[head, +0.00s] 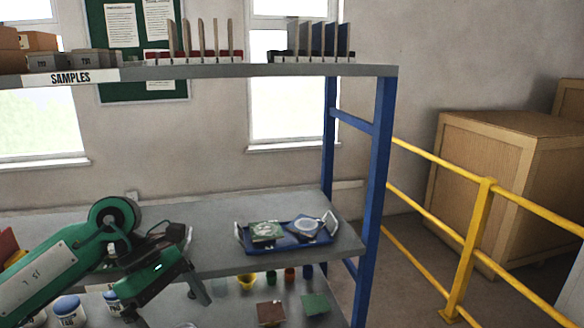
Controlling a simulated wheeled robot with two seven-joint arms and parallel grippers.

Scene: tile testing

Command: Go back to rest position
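My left arm comes in from the left in the head view, over the lower shelf level. Its green links bend at a round joint, and the gripper end (188,262) is in front of the grey shelf, left of a blue tray. The fingers are small and partly hidden by the arm, so I cannot tell whether they are open or shut. I see no object clearly held. My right arm and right gripper are not in view.
The blue tray (288,243), with tiles on it, lies on the middle shelf (215,220). Coloured pots and tiles are below. The upper shelf (220,72) holds upright tiles in racks. A blue post (378,170), yellow railing (470,235) and wooden crate (490,180) stand right.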

